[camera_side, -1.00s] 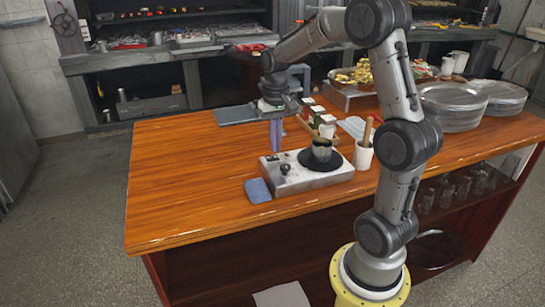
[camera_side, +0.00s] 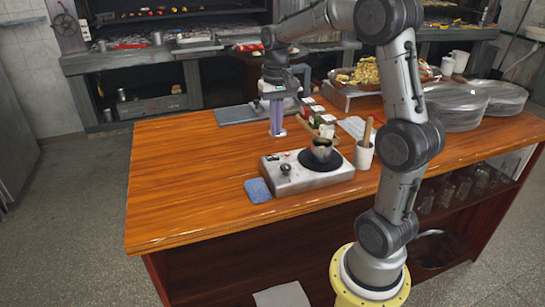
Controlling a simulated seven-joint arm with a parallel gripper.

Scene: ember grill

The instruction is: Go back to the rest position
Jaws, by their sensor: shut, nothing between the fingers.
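My gripper (camera_side: 278,134) points down in the air above the wooden counter (camera_side: 190,190), behind the hotplate (camera_side: 290,180). Its purple fingers are together with nothing between them. The hotplate is a pale box with a knob and a dark round plate. A small metal pot (camera_side: 321,150) stands on that plate. My gripper is apart from the pot, up and to the left of it.
A blue cloth (camera_side: 257,190) lies left of the hotplate. A white cup with wooden handles (camera_side: 364,154) stands to its right. Small containers (camera_side: 318,115) sit behind. Stacked metal plates (camera_side: 455,105) fill the right back. The counter's left part is clear.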

